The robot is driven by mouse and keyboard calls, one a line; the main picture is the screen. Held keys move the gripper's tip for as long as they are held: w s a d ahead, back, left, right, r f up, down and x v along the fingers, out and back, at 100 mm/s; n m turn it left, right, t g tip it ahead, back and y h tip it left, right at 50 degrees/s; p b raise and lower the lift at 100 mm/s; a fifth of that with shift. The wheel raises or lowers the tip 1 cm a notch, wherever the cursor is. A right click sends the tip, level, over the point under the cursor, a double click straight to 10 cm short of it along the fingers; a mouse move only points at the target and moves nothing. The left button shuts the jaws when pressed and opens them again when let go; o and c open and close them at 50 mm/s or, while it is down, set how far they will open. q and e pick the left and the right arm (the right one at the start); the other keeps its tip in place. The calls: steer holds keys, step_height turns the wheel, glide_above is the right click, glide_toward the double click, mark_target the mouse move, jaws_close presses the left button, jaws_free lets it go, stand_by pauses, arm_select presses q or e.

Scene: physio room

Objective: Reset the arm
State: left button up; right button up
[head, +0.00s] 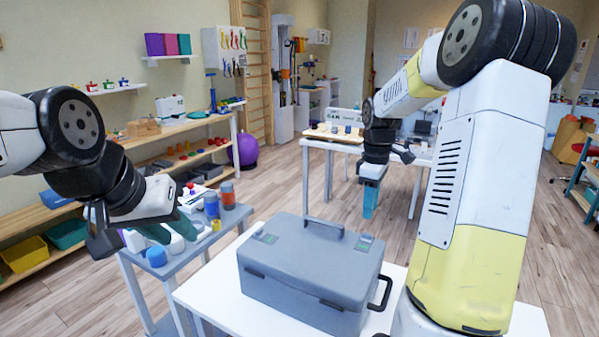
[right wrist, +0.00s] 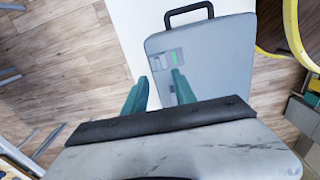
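My right arm (head: 470,165), white and yellow, rises at the right of the head view and bends over. Its gripper (head: 370,212) hangs fingers-down behind the grey case's right side. In the right wrist view the two teal fingers of this gripper (right wrist: 160,80) are apart with nothing between them. My left gripper (head: 172,235) comes in from the left, low over the small grey side table; its teal fingers look apart. It is close to white objects there, and I cannot tell whether it touches them.
A closed grey case (head: 310,275) with handles stands on a white table (head: 215,290). Cups and blocks, including a blue cup (head: 211,205), crowd the grey side table (head: 135,262). A white table (head: 420,155) stands behind. Wooden shelves line the left wall. Open floor lies between.

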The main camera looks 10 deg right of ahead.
steer(key=s+a+r+m+t, duration=0.2)
steer(key=s+a+r+m, duration=0.1)
steer(key=s, duration=0.4)
steer(key=s+a+r+m+t+y, duration=0.1)
steer(key=s+a+r+m+t, duration=0.1)
steer(key=s+a, duration=0.4)
steer(key=s+a+r+m+t+y, duration=0.1)
steer(key=s+a+r+m+t, duration=0.1)
steer(key=s+a+r+m, duration=0.3)
steer(key=shift+s+r, duration=0.5)
steer(key=shift+s, duration=1.4)
stand_by(0.4)
